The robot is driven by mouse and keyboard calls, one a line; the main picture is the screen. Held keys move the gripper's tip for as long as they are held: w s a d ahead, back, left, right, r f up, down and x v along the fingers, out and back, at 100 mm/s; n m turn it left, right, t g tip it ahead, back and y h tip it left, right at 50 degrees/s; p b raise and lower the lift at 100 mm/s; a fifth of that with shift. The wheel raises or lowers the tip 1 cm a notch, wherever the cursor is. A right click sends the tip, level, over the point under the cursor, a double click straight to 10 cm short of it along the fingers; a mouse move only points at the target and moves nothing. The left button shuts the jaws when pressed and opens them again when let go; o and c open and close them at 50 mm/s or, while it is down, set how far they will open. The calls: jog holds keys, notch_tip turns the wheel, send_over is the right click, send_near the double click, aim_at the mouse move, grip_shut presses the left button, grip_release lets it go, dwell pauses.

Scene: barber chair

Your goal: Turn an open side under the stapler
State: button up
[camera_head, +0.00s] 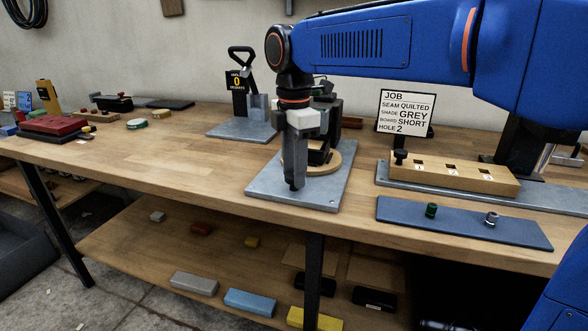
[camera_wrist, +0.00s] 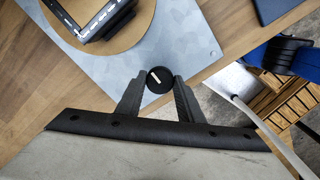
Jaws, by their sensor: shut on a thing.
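The stapler (camera_head: 328,114) seems to be the dark upright form behind my gripper in the head view, mostly hidden by it. Below it a black frame or workpiece (camera_head: 322,156) sits on a round wooden turntable (camera_head: 331,165), on a grey metal plate (camera_head: 318,196). In the wrist view the black frame (camera_wrist: 88,14), with pale marks on its edge, lies on the wooden disc (camera_wrist: 128,30). My gripper (camera_head: 293,185) is low over the plate's near side. In the wrist view its fingers are shut on a round black knob (camera_wrist: 159,79) with a pale line, near the plate's edge.
A job card (camera_head: 405,113) stands behind a wooden block with numbered holes (camera_head: 455,177). A blue mat (camera_head: 465,224) with two small cylinders lies in front. A lever press (camera_head: 243,105) stands behind left. The bench (camera_head: 190,170) is clear left of the plate.

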jog(key=o, duration=1)
jog(key=shift+o, duration=0.2)
notch_tip(320, 180, up, 18)
jog(key=shift+f, duration=0.25)
